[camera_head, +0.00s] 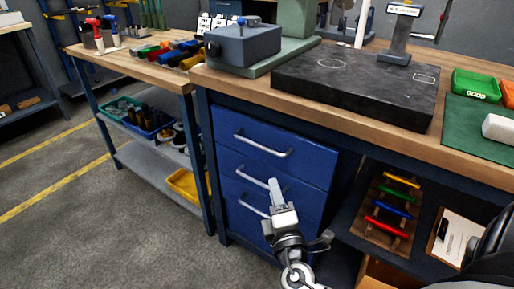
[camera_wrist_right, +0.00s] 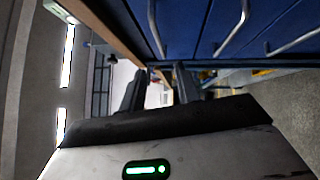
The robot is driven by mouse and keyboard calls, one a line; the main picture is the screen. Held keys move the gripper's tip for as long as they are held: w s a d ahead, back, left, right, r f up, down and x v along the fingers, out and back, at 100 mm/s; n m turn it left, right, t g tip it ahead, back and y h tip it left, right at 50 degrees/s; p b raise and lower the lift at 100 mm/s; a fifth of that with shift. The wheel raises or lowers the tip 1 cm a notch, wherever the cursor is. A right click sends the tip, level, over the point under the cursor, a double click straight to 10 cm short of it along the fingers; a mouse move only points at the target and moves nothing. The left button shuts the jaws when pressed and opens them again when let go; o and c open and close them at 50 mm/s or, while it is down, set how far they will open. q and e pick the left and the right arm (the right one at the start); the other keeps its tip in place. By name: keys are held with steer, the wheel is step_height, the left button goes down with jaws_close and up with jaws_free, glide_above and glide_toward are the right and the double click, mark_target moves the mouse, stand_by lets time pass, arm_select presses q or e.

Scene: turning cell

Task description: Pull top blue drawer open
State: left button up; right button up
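The blue cabinet under the workbench has three drawers, all looking shut. The top blue drawer (camera_head: 272,160) has a silver bar handle (camera_head: 262,145), clear of any finger in the head view. My right gripper (camera_head: 277,188) shows below that handle, over the middle drawer (camera_head: 240,177) in the picture. In the right wrist view its two fingers (camera_wrist_right: 158,75) are apart with nothing between them. There the top handle (camera_wrist_right: 155,28) lies beyond the fingertips, near the wooden bench edge; the exact distance cannot be told. My left gripper is not in view.
A black surface plate (camera_head: 355,85) and a grey block (camera_head: 242,45) stand on the bench top. An open shelf with coloured-handled tools (camera_head: 390,210) and a clipboard (camera_head: 455,238) is right of the drawers.

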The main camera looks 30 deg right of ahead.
mark_target(262, 147)
steer(key=p+x, duration=0.1)
steer(key=x, duration=0.6)
steer(key=p+x, duration=0.1)
steer(key=x, duration=0.7)
steer(key=shift+w+d+r, duration=0.15)
steer(key=shift+w+r, duration=0.1)
jaws_close()
